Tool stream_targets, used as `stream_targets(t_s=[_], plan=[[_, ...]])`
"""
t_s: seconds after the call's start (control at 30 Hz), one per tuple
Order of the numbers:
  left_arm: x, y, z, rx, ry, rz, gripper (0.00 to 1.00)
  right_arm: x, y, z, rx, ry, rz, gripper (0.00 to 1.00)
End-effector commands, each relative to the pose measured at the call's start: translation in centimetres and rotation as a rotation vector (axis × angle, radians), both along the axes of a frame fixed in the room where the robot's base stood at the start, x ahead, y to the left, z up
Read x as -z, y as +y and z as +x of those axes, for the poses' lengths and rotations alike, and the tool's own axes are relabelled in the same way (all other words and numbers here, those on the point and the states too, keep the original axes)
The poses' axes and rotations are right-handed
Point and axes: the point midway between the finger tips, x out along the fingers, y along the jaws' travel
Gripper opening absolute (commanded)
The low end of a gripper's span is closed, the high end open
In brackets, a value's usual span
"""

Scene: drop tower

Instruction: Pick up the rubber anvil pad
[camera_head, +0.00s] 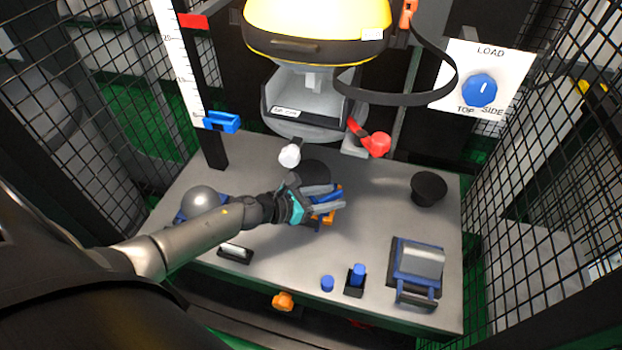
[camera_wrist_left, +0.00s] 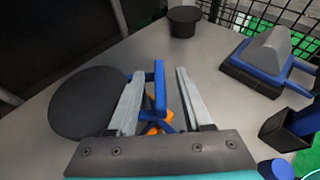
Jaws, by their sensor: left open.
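Two dark pieces could be the rubber anvil pad; I cannot tell which. One is a flat black disc (camera_head: 312,171) at the middle back of the table, also at the left in the wrist view (camera_wrist_left: 85,103). The other is a short black tapered cylinder (camera_head: 428,188) standing upright on the right, also at the top of the wrist view (camera_wrist_left: 184,22). My left gripper (camera_head: 338,198) is open over the table beside the disc. A blue and orange piece (camera_wrist_left: 159,86) shows between its fingers (camera_wrist_left: 160,90); contact is unclear. My right gripper is not in view.
A blue-framed grey block (camera_head: 418,262) stands at right, near a blue piece in a black holder (camera_head: 356,281) and a small blue cylinder (camera_head: 327,284). A grey ball on a blue stand (camera_head: 199,201) is at left. The yellow-topped drop head (camera_head: 310,35) hangs behind. Mesh fences flank the table.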

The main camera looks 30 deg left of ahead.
Motion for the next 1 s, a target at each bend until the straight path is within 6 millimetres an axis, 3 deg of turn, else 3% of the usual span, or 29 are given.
stream_targets(t_s=[0.2,0.63,1.0], plan=[[-0.01,-0.02,0.0,0.0,0.0,0.0,0.49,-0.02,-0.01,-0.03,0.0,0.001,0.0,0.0],[-0.02,-0.01,-0.01,0.0,0.0,0.0,0.01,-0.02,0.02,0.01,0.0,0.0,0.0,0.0],[-0.01,-0.01,-0.01,0.0,0.0,0.0,0.0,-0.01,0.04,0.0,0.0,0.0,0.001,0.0]])
